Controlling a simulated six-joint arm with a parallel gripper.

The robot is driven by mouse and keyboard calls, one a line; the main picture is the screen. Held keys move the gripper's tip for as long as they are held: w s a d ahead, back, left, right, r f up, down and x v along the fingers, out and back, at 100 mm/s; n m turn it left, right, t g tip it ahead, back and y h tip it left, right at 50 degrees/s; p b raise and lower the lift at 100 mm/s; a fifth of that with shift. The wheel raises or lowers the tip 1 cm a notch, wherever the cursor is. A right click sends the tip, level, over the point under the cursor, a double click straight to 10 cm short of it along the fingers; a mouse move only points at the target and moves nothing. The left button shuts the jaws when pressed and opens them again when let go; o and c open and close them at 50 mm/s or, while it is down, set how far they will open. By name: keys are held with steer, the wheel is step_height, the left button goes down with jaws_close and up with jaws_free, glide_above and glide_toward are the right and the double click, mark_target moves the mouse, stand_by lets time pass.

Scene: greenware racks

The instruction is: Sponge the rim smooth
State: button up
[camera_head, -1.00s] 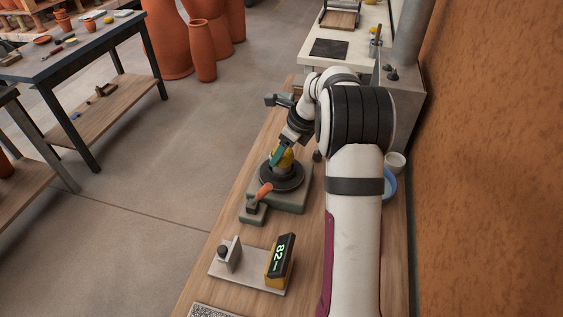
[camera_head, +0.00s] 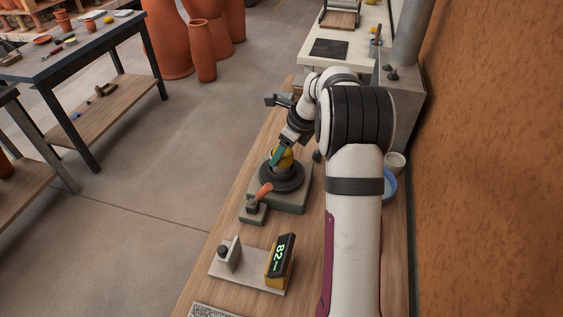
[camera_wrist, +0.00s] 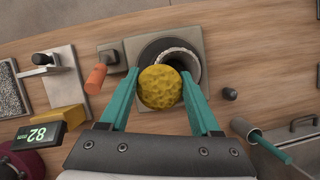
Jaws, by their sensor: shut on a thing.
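My gripper (camera_wrist: 160,92) has teal fingers and is shut on a round, porous yellow sponge (camera_wrist: 160,88). It also shows in the head view, with my gripper (camera_head: 278,156) above the turntable. In the wrist view a pot with a pale grey rim (camera_wrist: 190,55) stands on the dark round wheel head (camera_wrist: 147,54). The sponge covers the near-left part of the rim. I cannot tell whether it touches the rim. In the head view the gripper and sponge hide most of the pot, and the dark wheel head (camera_head: 283,182) shows around them.
A gauge with a display reading 82 (camera_head: 280,256) stands nearer on the bench.

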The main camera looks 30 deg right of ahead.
stand_by(0.8)
steer(key=shift+r, duration=3.6)
